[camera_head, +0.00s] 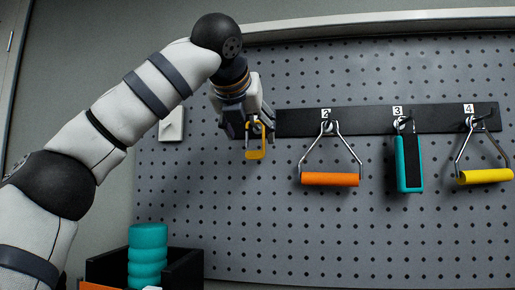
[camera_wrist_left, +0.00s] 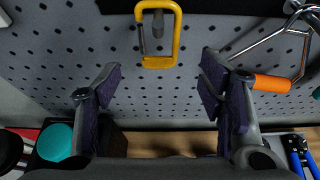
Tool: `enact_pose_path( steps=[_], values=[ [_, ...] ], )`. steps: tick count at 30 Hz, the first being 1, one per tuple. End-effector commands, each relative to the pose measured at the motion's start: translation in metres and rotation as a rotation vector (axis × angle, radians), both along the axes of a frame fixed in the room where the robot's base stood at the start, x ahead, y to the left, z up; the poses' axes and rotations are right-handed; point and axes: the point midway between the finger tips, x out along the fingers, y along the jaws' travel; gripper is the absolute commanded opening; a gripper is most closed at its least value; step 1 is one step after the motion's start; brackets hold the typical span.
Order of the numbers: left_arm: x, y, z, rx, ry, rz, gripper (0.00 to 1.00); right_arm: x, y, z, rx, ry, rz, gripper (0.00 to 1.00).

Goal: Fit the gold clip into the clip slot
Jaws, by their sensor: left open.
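The gold clip (camera_head: 256,153) is a yellow rectangular loop at the left end of the black strip (camera_head: 365,119). In the left wrist view the clip (camera_wrist_left: 159,62) is upright at the top centre, with a grey peg showing inside its loop. It looks hung there, but its top contact is hidden. My left gripper (camera_head: 247,126) is in front of the strip's left end and hides any label there. In the wrist view its two fingers (camera_wrist_left: 160,82) are spread with nothing between them, and the clip is beyond the fingertips. My right gripper is out of view.
An orange-handled grip (camera_head: 330,179), a teal and black block (camera_head: 409,164) and a yellow-handled grip (camera_head: 485,176) hang to the right on hooks labelled 2, 3 and 4. A black bin (camera_head: 185,268) with a teal ridged roller (camera_head: 148,255) stands lower left. The pegboard below is clear.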

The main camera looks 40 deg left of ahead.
Motion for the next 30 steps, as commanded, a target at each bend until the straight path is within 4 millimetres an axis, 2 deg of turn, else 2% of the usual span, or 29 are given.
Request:
enact_pose_path(
  steps=[9, 12, 19, 20, 26, 30],
  values=[
    [0.037, 0.022, -0.030, -0.001, 0.002, 0.001, 0.63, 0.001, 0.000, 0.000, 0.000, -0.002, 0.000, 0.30],
    [0.047, 0.028, -0.034, 0.000, 0.000, 0.000, 0.63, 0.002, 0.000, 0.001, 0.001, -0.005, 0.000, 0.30],
    [0.050, 0.029, -0.034, 0.001, 0.000, 0.000, 0.63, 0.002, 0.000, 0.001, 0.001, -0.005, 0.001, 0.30],
    [0.050, 0.029, -0.034, 0.001, 0.000, 0.000, 0.59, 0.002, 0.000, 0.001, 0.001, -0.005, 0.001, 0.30],
    [0.050, 0.029, -0.035, 0.001, 0.000, 0.000, 0.13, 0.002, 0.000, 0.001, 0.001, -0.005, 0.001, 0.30],
    [0.050, 0.029, -0.035, 0.001, 0.000, 0.000, 0.11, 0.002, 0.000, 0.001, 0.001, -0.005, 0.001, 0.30]
  ],
)
